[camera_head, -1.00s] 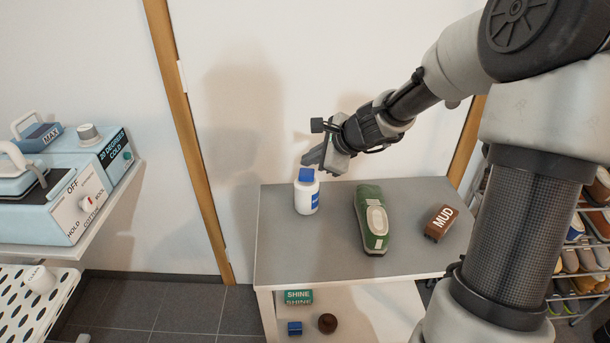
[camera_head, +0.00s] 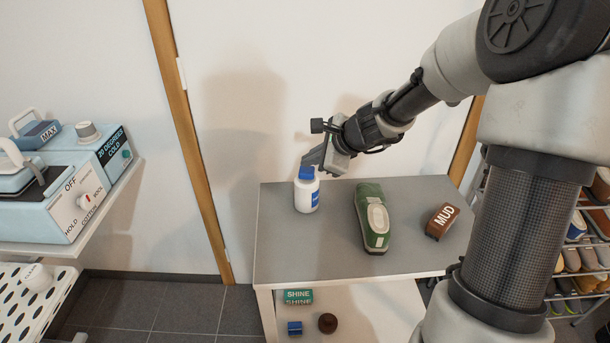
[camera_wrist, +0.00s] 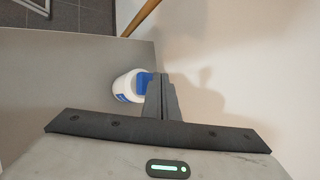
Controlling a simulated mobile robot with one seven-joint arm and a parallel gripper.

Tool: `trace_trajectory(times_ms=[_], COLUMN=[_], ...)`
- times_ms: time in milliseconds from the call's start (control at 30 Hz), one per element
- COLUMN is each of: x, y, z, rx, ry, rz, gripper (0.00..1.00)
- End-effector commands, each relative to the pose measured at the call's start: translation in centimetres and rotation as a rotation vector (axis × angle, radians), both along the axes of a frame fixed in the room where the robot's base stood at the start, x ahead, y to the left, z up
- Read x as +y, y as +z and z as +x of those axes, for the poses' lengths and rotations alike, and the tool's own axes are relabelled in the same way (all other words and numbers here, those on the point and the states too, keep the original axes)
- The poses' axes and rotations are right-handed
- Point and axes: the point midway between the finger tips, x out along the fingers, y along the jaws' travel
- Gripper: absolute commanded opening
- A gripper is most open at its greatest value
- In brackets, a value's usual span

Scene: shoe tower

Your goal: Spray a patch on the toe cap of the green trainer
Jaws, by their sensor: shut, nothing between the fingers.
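The green trainer (camera_head: 371,205) lies on the grey bench top, its pale sole or panel facing up; which end is the toe cap I cannot tell. A white spray bottle with a blue label (camera_head: 306,195) and a blue cap (camera_head: 306,173) stands upright to the left of the trainer. My gripper (camera_head: 312,165) is shut and empty, right at the blue cap. In the wrist view the shut fingers (camera_wrist: 160,85) lie beside or over the cap of the bottle (camera_wrist: 126,88); I cannot tell whether they touch it.
A brown MUD brush or block (camera_head: 442,221) lies right of the trainer. The bench (camera_head: 335,248) has free room in front. A lower shelf holds a green SHINE box (camera_head: 298,296). A pale blue machine (camera_head: 62,205) stands left; a shoe rack (camera_head: 575,262) stands right.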

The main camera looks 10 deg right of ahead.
Motion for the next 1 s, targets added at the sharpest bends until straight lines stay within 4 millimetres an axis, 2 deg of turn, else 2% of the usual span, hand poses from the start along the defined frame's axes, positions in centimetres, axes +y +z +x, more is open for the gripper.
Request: trace_trajectory(times_ms=[1000], x=[-0.04], y=[-0.78], z=[0.02], rx=[0.000], ry=[-0.001], rz=[-0.001], gripper=[0.00])
